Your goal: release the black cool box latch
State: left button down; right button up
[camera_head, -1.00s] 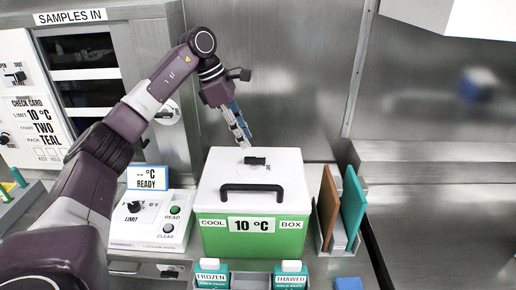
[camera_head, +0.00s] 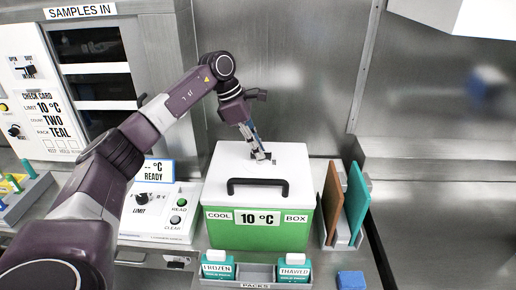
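The cool box (camera_head: 258,232) is green with a white lid (camera_head: 291,165) and stands on the counter with the lid down. Its front label reads "COOL 10 °C BOX", and a black handle (camera_head: 258,183) is on the lid's front part. The small black latch sits on the lid behind the handle, mostly hidden by my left gripper. My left gripper (camera_head: 261,156) points down with its fingertips at the latch. I cannot tell whether the fingers are closed on it. My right gripper is not in view.
A control panel (camera_head: 160,226) with a knob and READ and CLEAR buttons stands left of the box. Brown (camera_head: 333,203) and teal (camera_head: 356,203) boards stand in a rack on the right. FROZEN (camera_head: 217,268) and THAWED (camera_head: 293,269) packs sit in front.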

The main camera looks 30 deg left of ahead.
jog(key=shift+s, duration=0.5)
